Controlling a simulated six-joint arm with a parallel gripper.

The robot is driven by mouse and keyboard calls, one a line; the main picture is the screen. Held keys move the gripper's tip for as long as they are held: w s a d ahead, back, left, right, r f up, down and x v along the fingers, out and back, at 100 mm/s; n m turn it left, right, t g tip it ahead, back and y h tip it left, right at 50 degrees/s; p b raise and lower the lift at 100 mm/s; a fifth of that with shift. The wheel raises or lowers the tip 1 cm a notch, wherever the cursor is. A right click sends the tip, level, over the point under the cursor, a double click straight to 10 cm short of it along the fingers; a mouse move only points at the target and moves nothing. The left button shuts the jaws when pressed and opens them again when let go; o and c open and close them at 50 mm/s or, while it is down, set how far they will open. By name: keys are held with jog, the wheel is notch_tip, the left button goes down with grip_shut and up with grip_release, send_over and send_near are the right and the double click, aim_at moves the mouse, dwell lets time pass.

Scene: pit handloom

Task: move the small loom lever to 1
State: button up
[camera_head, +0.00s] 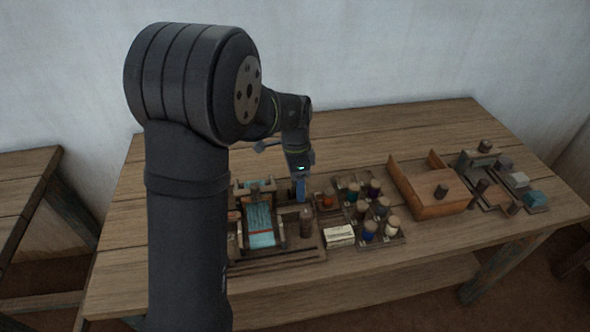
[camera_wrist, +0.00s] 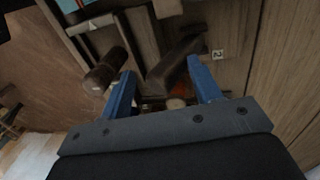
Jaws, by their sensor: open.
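The small loom (camera_head: 260,226) with a light-blue cloth stands at the table's left part, just right of my arm. My gripper (camera_head: 301,188) points down at the loom's right side. In the wrist view its two blue fingers (camera_wrist: 160,70) are apart. A dark wooden bar (camera_wrist: 174,62), which looks like the small lever, lies between them, tilted toward a small plate marked 2 (camera_wrist: 217,54). I cannot tell whether the fingers touch it. No mark 1 can be made out. In the head view the lever is hidden or too small to tell.
A dark round knob (camera_wrist: 106,70) stands close by the left finger in the wrist view. In the head view, a tray of spools (camera_head: 370,215), a white box (camera_head: 339,236) and a wooden box (camera_head: 430,192) lie to the right. The table's back is mostly clear.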

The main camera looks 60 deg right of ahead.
jog(key=shift+s+a+f, duration=0.5)
jog(key=shift+f, duration=0.05)
jog(key=shift+d, duration=0.1)
jog(key=shift+w+d, duration=0.2)
jog(key=shift+w, duration=0.1)
jog(key=shift+o, duration=1)
jog(key=shift+c, duration=0.2)
jog(key=shift+r, duration=0.1)
jog(key=shift+o, duration=0.2)
jog(key=shift+r, duration=0.25)
jog(key=shift+w+d+r, duration=0.1)
jog(key=shift+r, duration=1.5)
jog(key=shift+w+d+r, duration=0.1)
jog(key=shift+r, duration=1.45)
jog(key=shift+c, duration=0.2)
